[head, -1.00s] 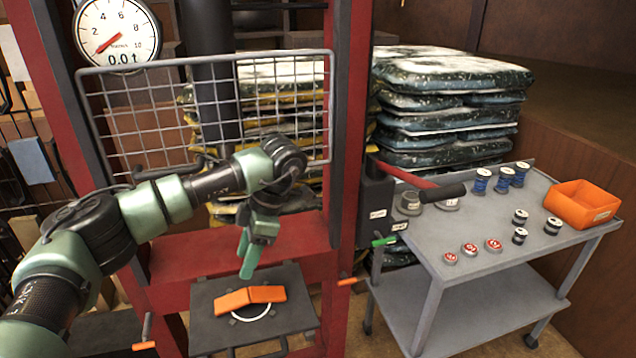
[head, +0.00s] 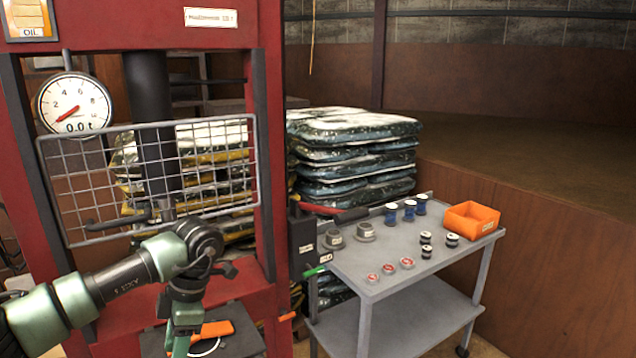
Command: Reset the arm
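My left arm comes in from the lower left in front of the red press frame (head: 268,130). My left gripper (head: 181,340) points down in front of the press, beside and partly over the orange piece (head: 217,328) on the dark press bed (head: 245,338). Its fingertips are near the bottom edge of the picture, and I cannot tell whether they are apart or closed. I see nothing clearly held in it. My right arm and gripper are not in view.
A wire mesh guard (head: 240,165) stands close behind my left wrist. The gauge (head: 73,104) reads 0.0 t. A grey cart (head: 350,275) at the right holds blue spools (head: 409,210), red-topped tins (head: 389,268), dark-and-white spools (head: 426,252) and an orange bin (head: 471,220). Stacked bags (head: 350,150) stand behind.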

